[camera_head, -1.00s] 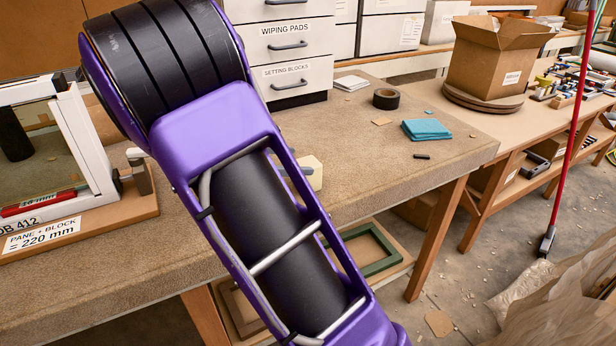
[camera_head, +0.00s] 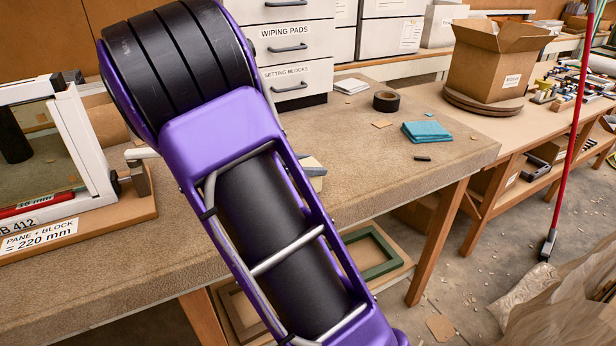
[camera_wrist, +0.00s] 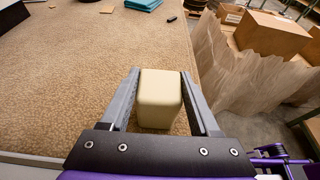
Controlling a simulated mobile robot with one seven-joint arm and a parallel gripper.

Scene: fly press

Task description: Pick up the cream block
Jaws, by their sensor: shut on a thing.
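The cream block (camera_wrist: 160,98) is between the two grey fingers of my gripper (camera_wrist: 161,76) in the wrist view. The fingers lie along its left and right sides, and the gripper is shut on it. In the head view only a small part of the cream block (camera_head: 311,162) shows past my purple arm, with a grey finger (camera_head: 316,172) against it. The rest of the gripper is hidden there. I cannot tell whether the block touches the bench.
The bench (camera_head: 360,180) carries a teal cloth (camera_head: 426,131), a black tape roll (camera_head: 386,101) and a small dark piece (camera_head: 422,158). A white-framed pane fixture (camera_head: 90,150) stands at left. Drawers (camera_head: 290,40) stand behind. The bench's front edge is close.

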